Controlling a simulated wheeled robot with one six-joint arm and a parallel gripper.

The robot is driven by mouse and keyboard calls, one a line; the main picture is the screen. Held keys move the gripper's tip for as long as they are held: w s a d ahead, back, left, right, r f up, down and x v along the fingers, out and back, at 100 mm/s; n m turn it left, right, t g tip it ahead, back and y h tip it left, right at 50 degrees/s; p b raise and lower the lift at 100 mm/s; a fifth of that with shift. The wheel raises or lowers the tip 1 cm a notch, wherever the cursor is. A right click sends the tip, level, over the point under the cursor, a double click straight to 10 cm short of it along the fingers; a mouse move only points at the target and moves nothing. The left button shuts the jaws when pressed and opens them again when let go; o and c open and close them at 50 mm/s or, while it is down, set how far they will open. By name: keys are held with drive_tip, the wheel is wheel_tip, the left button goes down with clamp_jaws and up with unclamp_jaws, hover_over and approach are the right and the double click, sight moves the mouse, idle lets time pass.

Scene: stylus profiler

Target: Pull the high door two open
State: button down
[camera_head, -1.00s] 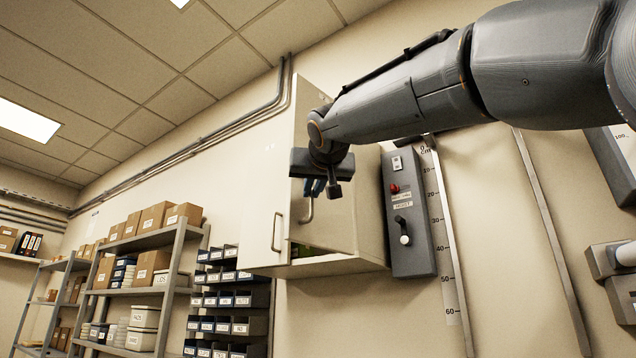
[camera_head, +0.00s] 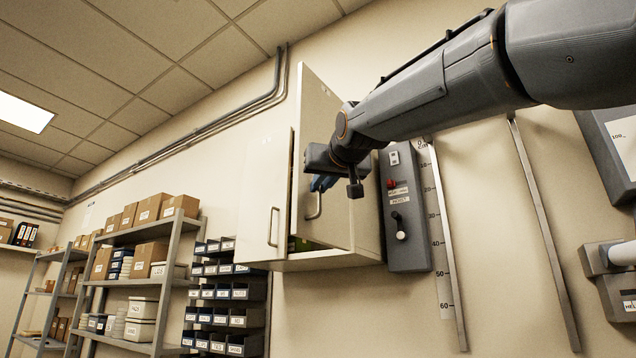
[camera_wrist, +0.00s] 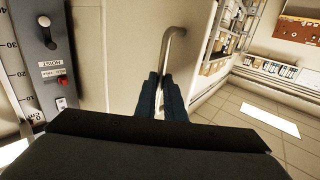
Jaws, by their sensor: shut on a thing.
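The wall cabinet has two pale doors. The left door (camera_head: 258,185) is shut, with its bar handle at its lower right. The right door (camera_head: 318,125) stands partly open, its free edge swung out from the cabinet and a dark gap beside it. Its bar handle (camera_head: 315,208) also shows in the wrist view (camera_wrist: 176,36). My gripper (camera_head: 322,184) is shut on this handle. In the wrist view its blue fingers (camera_wrist: 160,98) close around the bar against the door face (camera_wrist: 135,50). The fingertips' exact contact is partly hidden. Most of the cabinet's inside is hidden.
A grey control box (camera_head: 405,215) with a lever and red button is on the wall just right of the cabinet, beside a ruler strip (camera_head: 441,240). Shelves with boxes (camera_head: 140,240) and a bin rack (camera_head: 228,300) stand at the left.

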drive_tip(key=shift+w+d+f, duration=0.15)
drive_tip(key=shift+w+f, duration=0.1)
drive_tip(key=shift+w, duration=0.05)
drive_tip(key=c, duration=2.2)
unclamp_jaws()
drive_tip(key=o, duration=0.4)
drive_tip(key=shift+w+d+f, duration=0.1)
drive_tip(key=shift+w+d, duration=0.2)
drive_tip(key=shift+w, duration=0.05)
drive_tip(key=shift+c, duration=0.2)
drive_tip(key=shift+s+a, duration=0.25)
drive_tip(key=shift+a, duration=0.1)
drive_tip(key=b+v, duration=0.1)
drive_tip(key=v, duration=0.6)
drive_tip(key=shift+s+b, duration=0.4)
drive_tip(key=shift+d, duration=0.1)
